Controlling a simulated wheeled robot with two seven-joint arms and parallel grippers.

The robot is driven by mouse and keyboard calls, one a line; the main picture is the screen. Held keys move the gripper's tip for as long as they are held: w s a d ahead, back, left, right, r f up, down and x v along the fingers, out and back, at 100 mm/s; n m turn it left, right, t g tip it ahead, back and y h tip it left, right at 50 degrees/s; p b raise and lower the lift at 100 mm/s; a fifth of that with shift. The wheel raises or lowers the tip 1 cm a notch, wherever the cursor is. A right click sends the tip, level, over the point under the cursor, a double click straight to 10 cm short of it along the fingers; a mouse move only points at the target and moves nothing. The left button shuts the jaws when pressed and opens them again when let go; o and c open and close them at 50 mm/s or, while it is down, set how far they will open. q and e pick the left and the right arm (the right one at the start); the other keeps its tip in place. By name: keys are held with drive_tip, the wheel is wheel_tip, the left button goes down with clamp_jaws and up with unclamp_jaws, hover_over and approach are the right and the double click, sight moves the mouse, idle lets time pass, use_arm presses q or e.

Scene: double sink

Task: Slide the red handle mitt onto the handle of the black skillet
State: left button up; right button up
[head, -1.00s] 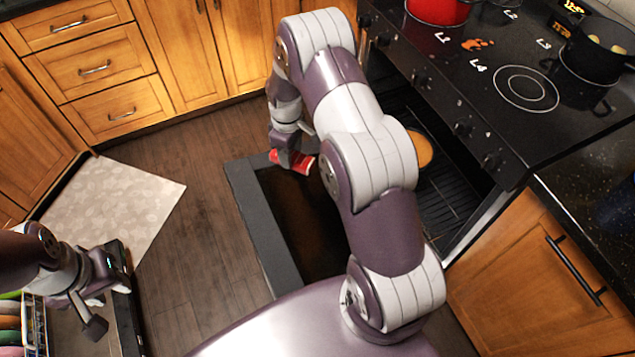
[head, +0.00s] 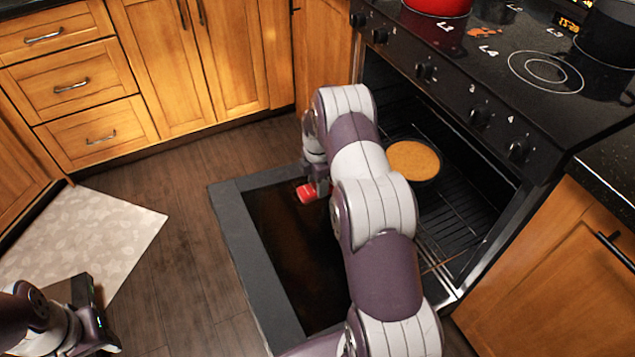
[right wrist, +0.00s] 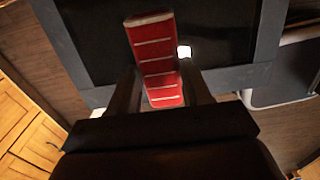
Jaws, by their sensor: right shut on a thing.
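The red handle mitt (head: 306,193) is held by my right gripper (head: 319,186) above the lowered oven door. In the right wrist view the mitt (right wrist: 155,55) is a flat red sleeve with pale stripes, standing out beyond the two fingers that are shut on it. The black skillet (head: 440,170) sits on the oven rack, to the right of my right arm, filled with a round golden-brown food. I cannot make out its handle. The mitt is apart from the skillet. My left gripper (head: 98,338) is at the bottom left, away from both; its fingers are unclear.
The open oven door (head: 250,250) lies flat before the oven. The oven rack (head: 470,215) has bare room around the skillet. A red pot (head: 438,6) and a dark pot (head: 608,38) stand on the stovetop. A pale mat (head: 85,235) lies on the floor left.

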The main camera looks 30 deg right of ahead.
drive_tip(key=shift+d+f+b, duration=0.25)
drive_tip(key=shift+f+b, duration=0.2)
drive_tip(key=shift+f, duration=0.25)
drive_tip(key=shift+d+f+b, duration=0.25)
drive_tip(key=shift+f+b, duration=0.25)
drive_tip(key=shift+f, duration=0.2)
drive_tip(key=shift+d+f+b, duration=0.25)
drive_tip(key=shift+f+b, duration=0.2)
drive_tip(key=shift+f, duration=0.25)
drive_tip(key=shift+s+d+b, duration=0.2)
drive_tip(key=shift+d+b, duration=0.25)
drive_tip(key=shift+d, duration=1.25)
drive_tip(key=shift+s+d+b, duration=0.25)
drive_tip(key=shift+d+b, duration=0.15)
drive_tip(key=shift+d, duration=1.25)
drive_tip(key=shift+s+d+b, duration=0.2)
drive_tip(key=shift+d+b, duration=0.25)
drive_tip(key=shift+d, duration=1.25)
drive_tip(key=shift+s+d+r, duration=0.1)
drive_tip(key=shift+s+d, duration=0.05)
drive_tip(key=shift+d, duration=1.2)
drive_tip(key=o, duration=1.2)
drive_tip(key=shift+o, duration=0.2)
